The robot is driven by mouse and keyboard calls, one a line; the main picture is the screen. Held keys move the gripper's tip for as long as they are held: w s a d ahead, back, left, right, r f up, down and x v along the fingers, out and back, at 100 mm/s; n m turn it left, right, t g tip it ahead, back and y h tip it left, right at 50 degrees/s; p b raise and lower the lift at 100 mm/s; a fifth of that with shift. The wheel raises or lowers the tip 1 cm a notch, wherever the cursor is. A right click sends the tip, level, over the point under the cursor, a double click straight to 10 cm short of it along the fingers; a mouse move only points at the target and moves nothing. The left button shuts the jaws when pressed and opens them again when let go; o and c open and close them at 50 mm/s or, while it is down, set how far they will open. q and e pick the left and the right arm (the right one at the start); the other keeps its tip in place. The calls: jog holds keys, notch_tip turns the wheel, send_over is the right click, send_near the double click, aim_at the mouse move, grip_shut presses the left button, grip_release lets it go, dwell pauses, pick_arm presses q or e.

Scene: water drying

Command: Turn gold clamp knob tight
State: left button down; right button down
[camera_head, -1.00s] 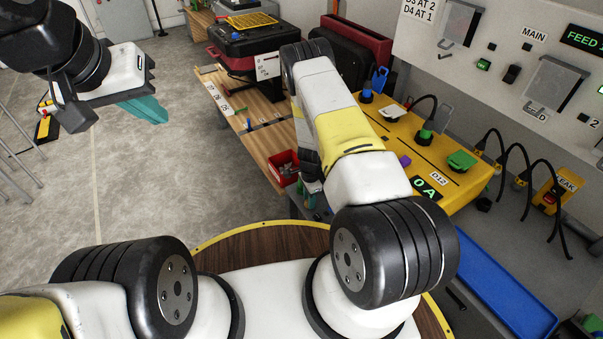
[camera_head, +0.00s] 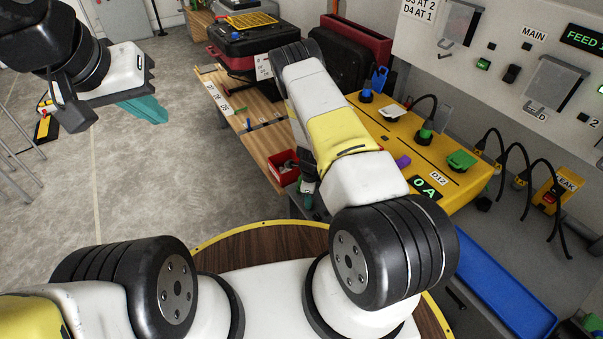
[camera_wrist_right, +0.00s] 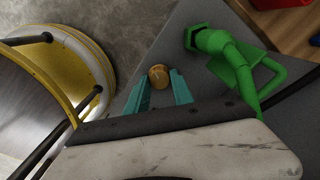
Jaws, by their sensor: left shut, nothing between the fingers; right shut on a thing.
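The gold knob (camera_wrist_right: 158,77) shows in the right wrist view as a small round gold piece above a grey surface. My right gripper (camera_wrist_right: 160,86) has its teal fingers on either side of the knob and is shut on it. The clamp body below the knob cannot be made out. My left gripper (camera_head: 147,108) is at the upper left of the head view, over the floor, its teal fingers shut and empty, far from the knob.
A green pipe fitting with a handle (camera_wrist_right: 236,62) stands close right of the knob in the right wrist view. A red bin (camera_head: 283,176) sits at the wooden bench's near end. A yellow panel box (camera_head: 455,200) and a blue tray (camera_head: 500,290) lie to the right.

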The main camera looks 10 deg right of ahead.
jog(key=shift+w, duration=0.1)
dwell(0.3)
jog(key=c, duration=1.1)
grip_release()
jog(key=shift+r, duration=3.9)
